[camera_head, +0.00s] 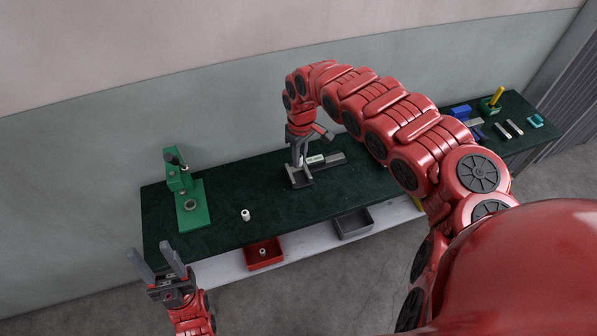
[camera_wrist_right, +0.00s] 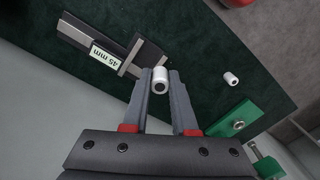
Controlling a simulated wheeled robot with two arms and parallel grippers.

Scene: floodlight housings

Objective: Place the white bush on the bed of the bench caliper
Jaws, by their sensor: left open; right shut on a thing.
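My right gripper (camera_head: 297,162) is at the left end of the grey bench caliper (camera_head: 328,161). In the right wrist view its fingertips (camera_wrist_right: 160,76) are shut on a white bush (camera_wrist_right: 160,86), whose dark bore faces the camera. The bench caliper (camera_wrist_right: 84,37), with a readout of 45 mm, lies just beyond the fingertips. I cannot tell whether the held bush touches the bed; it is hidden in the head view. A second white bush (camera_head: 245,214) stands alone on the bench. My left gripper (camera_head: 155,257) is open and empty off the bench's front left.
A green press (camera_head: 191,205) stands at the left of the dark green bench top (camera_head: 225,235). A red tray (camera_head: 265,262) with a small pale part and a grey tray (camera_head: 353,225) sit along the front. Blue, yellow and green items (camera_head: 490,105) are at the far right.

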